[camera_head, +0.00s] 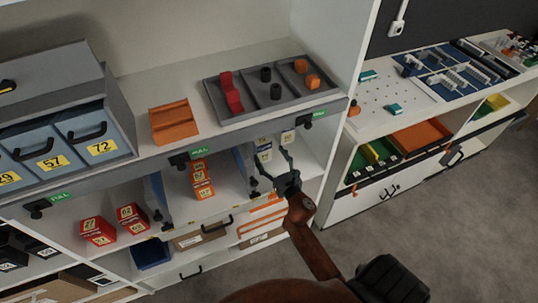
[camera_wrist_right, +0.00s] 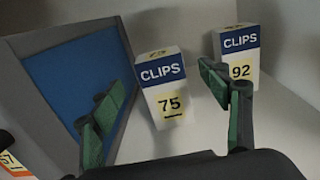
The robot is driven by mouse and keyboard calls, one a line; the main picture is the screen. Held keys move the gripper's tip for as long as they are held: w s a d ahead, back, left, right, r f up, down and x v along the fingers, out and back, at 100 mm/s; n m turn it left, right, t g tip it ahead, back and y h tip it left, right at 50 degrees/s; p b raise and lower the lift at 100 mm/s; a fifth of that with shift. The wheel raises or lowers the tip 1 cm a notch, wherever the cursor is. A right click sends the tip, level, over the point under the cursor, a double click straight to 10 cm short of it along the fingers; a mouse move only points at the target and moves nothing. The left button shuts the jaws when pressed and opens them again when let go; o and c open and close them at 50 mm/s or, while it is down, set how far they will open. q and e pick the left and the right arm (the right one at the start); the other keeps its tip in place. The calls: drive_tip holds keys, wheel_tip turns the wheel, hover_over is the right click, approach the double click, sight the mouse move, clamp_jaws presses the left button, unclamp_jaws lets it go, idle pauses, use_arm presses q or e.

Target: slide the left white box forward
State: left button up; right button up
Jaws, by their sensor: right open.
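The left white box (camera_wrist_right: 163,88), with a blue band reading CLIPS and a yellow 75 label, stands tilted in the right wrist view. It also shows in the head view (camera_head: 264,152). The right white box, CLIPS 92 (camera_wrist_right: 238,46), stands to its right, partly behind a finger. My right gripper (camera_wrist_right: 162,90) is open, its green-padded fingers apart on either side of the left box and nearer the camera. I cannot tell whether they touch it. In the head view the right gripper (camera_head: 272,172) is at the shelf opening. My left gripper is not in view.
A blue-faced grey divider (camera_wrist_right: 75,85) stands close left of the box. Orange-red boxes (camera_head: 203,180) stand in the compartment to the left.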

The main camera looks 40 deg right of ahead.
sight(265, 147)
drive_tip(key=shift+w, duration=0.6)
drive_tip(key=w, duration=0.2)
drive_tip(key=w+d, duration=0.1)
drive_tip(key=w, duration=0.2)
drive_tip(key=shift+b, duration=0.4)
drive_tip(key=shift+w+d, duration=0.25)
drive_tip(key=shift+w, duration=0.45)
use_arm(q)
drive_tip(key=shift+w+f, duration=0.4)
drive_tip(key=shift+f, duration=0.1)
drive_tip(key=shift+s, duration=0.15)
use_arm(e)
drive_tip(key=shift+c, duration=0.7)
drive_tip(key=c, duration=1.3)
